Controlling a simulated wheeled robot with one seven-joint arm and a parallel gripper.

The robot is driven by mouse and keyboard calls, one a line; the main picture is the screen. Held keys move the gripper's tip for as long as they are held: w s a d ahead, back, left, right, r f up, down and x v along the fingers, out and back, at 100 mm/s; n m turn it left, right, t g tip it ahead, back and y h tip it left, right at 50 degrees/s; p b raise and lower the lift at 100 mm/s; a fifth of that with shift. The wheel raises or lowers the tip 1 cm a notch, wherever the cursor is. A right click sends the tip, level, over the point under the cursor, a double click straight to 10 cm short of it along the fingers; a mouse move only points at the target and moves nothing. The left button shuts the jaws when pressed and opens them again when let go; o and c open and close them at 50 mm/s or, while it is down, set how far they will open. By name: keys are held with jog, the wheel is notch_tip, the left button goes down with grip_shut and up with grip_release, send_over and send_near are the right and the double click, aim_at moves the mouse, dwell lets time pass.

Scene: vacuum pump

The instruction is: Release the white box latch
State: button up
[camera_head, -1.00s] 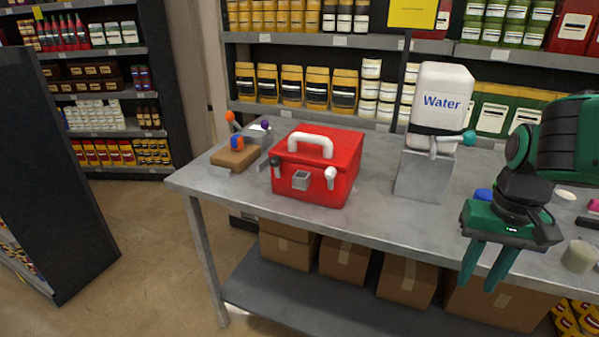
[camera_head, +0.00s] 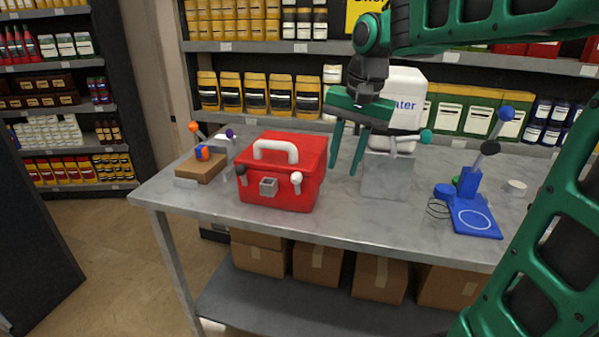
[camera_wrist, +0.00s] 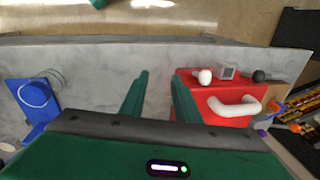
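The red box (camera_head: 310,185) stands shut on the metal table, with a white handle (camera_head: 275,146) on its lid. Its white latch (camera_head: 296,180) is at the front right corner, with a white knob; it also shows in the wrist view (camera_wrist: 205,77). A dark latch (camera_head: 241,174) is at the front left, and a grey clasp (camera_head: 268,187) sits between them. My gripper (camera_head: 344,172) is open and empty, pointing down just right of the box, apart from the white latch. In the wrist view, my gripper (camera_wrist: 160,84) has one finger overlapping the box's edge.
A grey stand with a white Water container (camera_head: 405,90) is right of my gripper. A blue device with a lever (camera_head: 475,215) is farther right. A wooden block device (camera_head: 203,168) stands left of the box. The table front (camera_head: 345,222) is clear.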

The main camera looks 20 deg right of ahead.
send_near(300, 174)
jog(key=d+r, duration=0.1)
jog(key=shift+m+y, duration=0.3)
jog(key=shift+y, duration=0.1)
jog(key=f, duration=0.3)
jog(key=w+a+f, duration=0.1)
jog(key=f, duration=0.2)
jog(key=a+f, duration=0.1)
jog(key=f, duration=0.3)
jog(key=shift+w+a+f, duration=0.1)
jog(key=shift+w, duration=0.05)
grip_shut()
jog(key=shift+d, duration=0.3)
jog(key=shift+t, duration=0.3)
